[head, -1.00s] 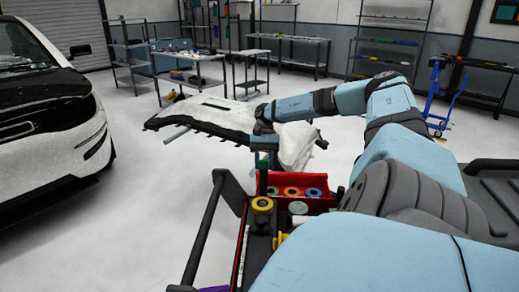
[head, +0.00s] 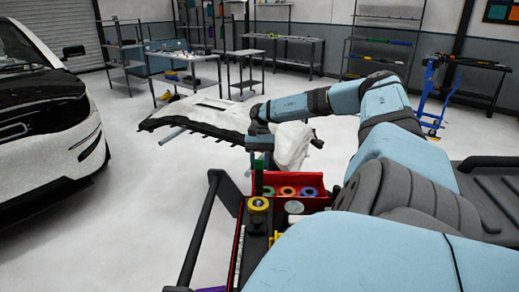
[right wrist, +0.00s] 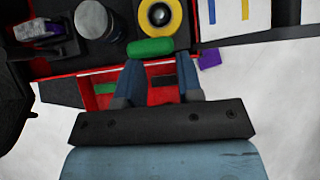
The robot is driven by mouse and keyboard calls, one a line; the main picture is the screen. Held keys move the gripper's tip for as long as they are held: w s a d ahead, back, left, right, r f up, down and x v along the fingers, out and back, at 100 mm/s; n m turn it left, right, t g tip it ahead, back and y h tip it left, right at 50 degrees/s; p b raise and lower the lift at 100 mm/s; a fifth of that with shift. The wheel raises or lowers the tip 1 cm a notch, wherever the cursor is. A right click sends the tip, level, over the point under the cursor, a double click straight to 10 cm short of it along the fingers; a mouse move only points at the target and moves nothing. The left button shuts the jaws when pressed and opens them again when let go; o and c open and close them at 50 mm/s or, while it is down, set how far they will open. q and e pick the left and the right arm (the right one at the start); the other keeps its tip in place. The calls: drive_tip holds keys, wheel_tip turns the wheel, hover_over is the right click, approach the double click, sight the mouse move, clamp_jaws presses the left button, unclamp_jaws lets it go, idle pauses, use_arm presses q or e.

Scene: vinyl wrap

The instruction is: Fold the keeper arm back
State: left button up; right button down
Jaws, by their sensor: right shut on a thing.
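My right gripper (head: 262,160) reaches out over the red tool cart and points down. In the right wrist view its two blue fingers (right wrist: 155,75) close in on a short green cylindrical grip (right wrist: 150,47), which lies across the fingertips. I take this green piece to be the keeper arm's grip; the rest of the arm cannot be made out. My left gripper is not in view.
Several coloured rolls (head: 287,191) sit in the tray. A yellow roll (head: 258,205) and a grey cylinder (head: 294,207) stand in front. A black cart handle (head: 199,230) lies left. A white bumper (head: 215,117) is beyond, a white car (head: 45,120) far left. Open floor lies between.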

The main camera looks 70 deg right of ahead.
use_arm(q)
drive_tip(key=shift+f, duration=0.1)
use_arm(e)
drive_tip(key=shift+s+a+f, duration=0.1)
drive_tip(key=shift+f, duration=0.35)
drive_tip(key=c, duration=1)
unclamp_jaws()
drive_tip(key=shift+c, duration=0.2)
drive_tip(key=shift+o, duration=1.4)
drive_tip(key=shift+f, duration=0.1)
drive_tip(key=shift+d, duration=0.25)
drive_tip(key=shift+r, duration=0.4)
use_arm(q)
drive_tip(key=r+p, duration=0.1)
drive_tip(key=p, duration=0.2)
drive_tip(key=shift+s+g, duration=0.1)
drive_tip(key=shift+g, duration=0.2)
use_arm(e)
drive_tip(key=v, duration=1.3)
drive_tip(key=shift+w+d, duration=0.2)
drive_tip(key=shift+w, duration=0.1)
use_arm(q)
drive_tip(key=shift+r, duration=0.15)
use_arm(e)
drive_tip(key=shift+c, duration=0.4)
